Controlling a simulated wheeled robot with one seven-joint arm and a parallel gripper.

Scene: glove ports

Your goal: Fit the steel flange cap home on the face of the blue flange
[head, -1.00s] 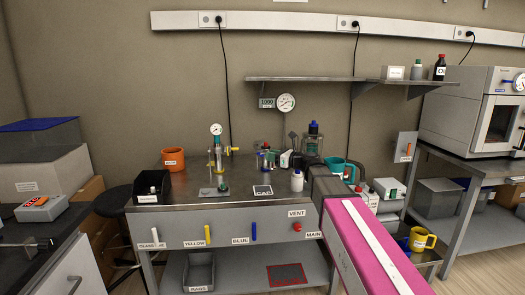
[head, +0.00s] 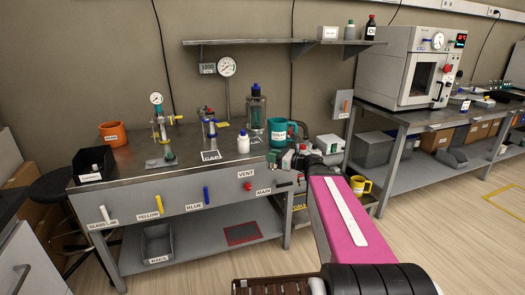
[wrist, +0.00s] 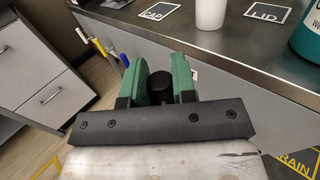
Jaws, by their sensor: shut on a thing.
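My gripper (wrist: 160,85) has green jaws shut on a round black knob. I take this for the handle of the steel flange cap (wrist: 161,86); the steel body is hidden. In the head view my gripper (head: 279,157) is small, at the bench's right front corner, and its held part cannot be made out. A small upright fitting with blue on it (head: 209,121) stands on the bench to the gripper's left and looks like the blue flange. Its face is not clear. The cap is apart from it. The square marked CAP (head: 210,156) is bare.
A white bottle (head: 243,142) stands between the CAP square and my gripper. A yellow-valved gauge fitting (head: 158,122) is further left. Lever handles, one blue (head: 206,195), stick out of the bench front.

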